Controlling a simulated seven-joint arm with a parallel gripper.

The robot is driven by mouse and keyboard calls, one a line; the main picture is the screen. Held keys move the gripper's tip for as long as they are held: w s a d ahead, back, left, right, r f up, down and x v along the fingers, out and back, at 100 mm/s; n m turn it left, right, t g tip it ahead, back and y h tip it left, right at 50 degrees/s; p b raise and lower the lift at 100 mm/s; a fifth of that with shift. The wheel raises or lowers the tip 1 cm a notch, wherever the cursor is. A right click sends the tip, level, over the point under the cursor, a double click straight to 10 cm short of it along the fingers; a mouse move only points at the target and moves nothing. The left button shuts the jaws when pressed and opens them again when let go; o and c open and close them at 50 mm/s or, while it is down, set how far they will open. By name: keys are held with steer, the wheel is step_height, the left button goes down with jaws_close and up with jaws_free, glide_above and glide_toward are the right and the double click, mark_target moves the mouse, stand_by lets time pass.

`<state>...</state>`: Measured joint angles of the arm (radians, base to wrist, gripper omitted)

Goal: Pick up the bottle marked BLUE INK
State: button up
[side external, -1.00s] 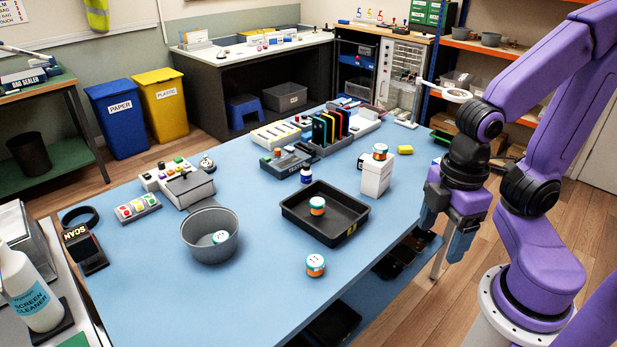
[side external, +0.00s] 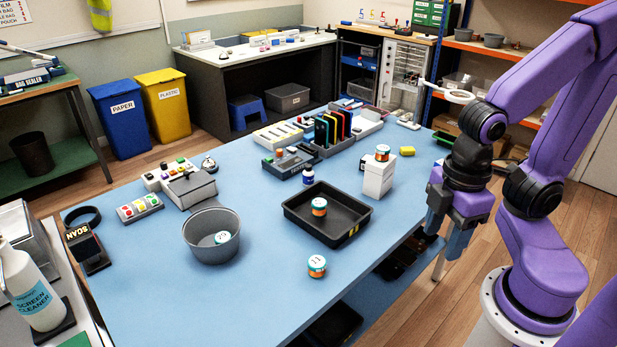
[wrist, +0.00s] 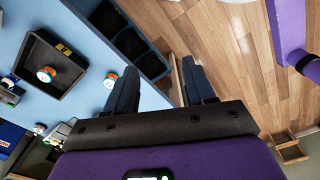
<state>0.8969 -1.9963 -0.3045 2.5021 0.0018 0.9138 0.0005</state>
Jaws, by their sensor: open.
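A small dark blue bottle (side external: 308,176) with a white band stands on the blue table, behind the black tray and in front of the grey test unit. Its writing is too small to read, so I cannot confirm the BLUE INK mark. My gripper (side external: 446,232) hangs off the table's right edge, open and empty, pointing down and well apart from the bottle. In the wrist view the open fingers (wrist: 158,68) show over the table edge and wooden floor, with nothing between them.
Orange-and-teal jars stand in the black tray (side external: 345,233), in the grey pot (side external: 208,252), on the white box (side external: 377,182) and on the table front (side external: 316,266). Upright coloured phones (side external: 333,128) stand behind the bottle.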

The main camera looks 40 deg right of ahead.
steer(key=w+a+f+m+t+y, duration=0.2)
steer(key=w+a+m, duration=0.2)
steer(key=w+a, duration=0.45)
steer(key=w+a+f+m+t+y, duration=0.15)
steer(key=w+a+m, duration=0.35)
steer(key=w, duration=0.7)
steer(key=w+d+f+m+t+h, duration=0.1)
steer(key=w+m+t, duration=0.1)
steer(key=w, duration=0.5)
steer(key=w+d+f+m+t+h, duration=0.1)
steer(key=w+d+f+m+t, duration=0.1)
steer(key=w, duration=0.6)
steer(key=m+h, duration=0.9)
steer(key=h, duration=0.2)
glide_toward(308, 166)
steer(key=shift+t+y, duration=0.25)
steer(key=shift+t, duration=0.2)
steer(key=x, duration=0.5)
steer(key=shift+s+d+f, duration=0.15)
steer(key=shift+f, duration=0.15)
steer(key=shift+x, duration=2.55)
